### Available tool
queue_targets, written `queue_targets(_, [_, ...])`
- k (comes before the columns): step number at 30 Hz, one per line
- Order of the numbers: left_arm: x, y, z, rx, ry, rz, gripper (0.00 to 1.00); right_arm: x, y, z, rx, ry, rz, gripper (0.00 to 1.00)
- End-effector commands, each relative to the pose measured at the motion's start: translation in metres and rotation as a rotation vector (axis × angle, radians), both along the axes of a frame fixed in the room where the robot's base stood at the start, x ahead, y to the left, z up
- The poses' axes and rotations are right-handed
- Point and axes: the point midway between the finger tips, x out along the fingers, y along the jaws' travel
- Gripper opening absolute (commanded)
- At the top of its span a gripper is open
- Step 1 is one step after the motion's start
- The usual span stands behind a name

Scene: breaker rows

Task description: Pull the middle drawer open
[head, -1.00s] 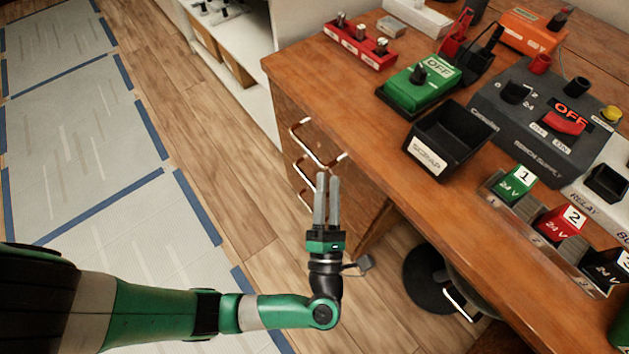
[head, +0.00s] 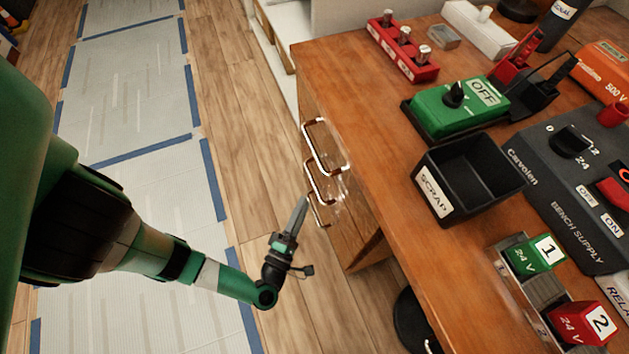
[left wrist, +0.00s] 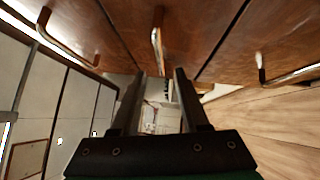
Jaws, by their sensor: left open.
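The wooden desk's drawer stack shows three metal handles in the head view: top (head: 322,150), middle (head: 318,190) and bottom (head: 317,213). The drawer fronts look closed. My left gripper (head: 301,203) is open and empty, its fingertips close to the middle and bottom handles. In the left wrist view, the middle handle (left wrist: 157,45) stands centred just beyond the gap between the open fingers (left wrist: 160,85). The other two handles lie to the left (left wrist: 68,40) and right (left wrist: 290,73). Contact with a handle cannot be told. My right gripper is not in view.
The desk top (head: 375,120) overhangs the drawers and holds a black scrap bin (head: 470,180), a green switch box (head: 458,108) and a bench supply (head: 570,190). Open wooden floor (head: 240,130) lies left of the drawers.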

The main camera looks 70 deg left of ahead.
Motion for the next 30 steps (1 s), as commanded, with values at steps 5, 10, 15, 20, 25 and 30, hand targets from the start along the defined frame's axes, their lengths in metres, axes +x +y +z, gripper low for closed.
queue_targets(5, [0.016, 0.023, 0.003, -0.001, -0.001, 0.010, 0.45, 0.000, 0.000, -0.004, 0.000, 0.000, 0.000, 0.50])
queue_targets(10, [0.033, 0.042, 0.006, -0.001, -0.002, 0.008, 0.45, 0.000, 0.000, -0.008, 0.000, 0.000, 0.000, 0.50])
queue_targets(15, [0.048, 0.056, 0.009, 0.000, -0.003, 0.003, 0.45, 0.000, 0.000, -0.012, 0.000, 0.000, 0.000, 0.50])
queue_targets(20, [0.052, 0.061, 0.011, 0.000, -0.001, 0.000, 0.45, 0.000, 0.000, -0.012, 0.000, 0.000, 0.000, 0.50])
queue_targets(25, [0.052, 0.061, 0.011, 0.000, -0.001, -0.001, 0.45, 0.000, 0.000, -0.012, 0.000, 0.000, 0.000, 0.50])
queue_targets(30, [0.052, 0.061, 0.011, 0.000, -0.001, -0.001, 0.21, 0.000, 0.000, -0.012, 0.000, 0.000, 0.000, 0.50])
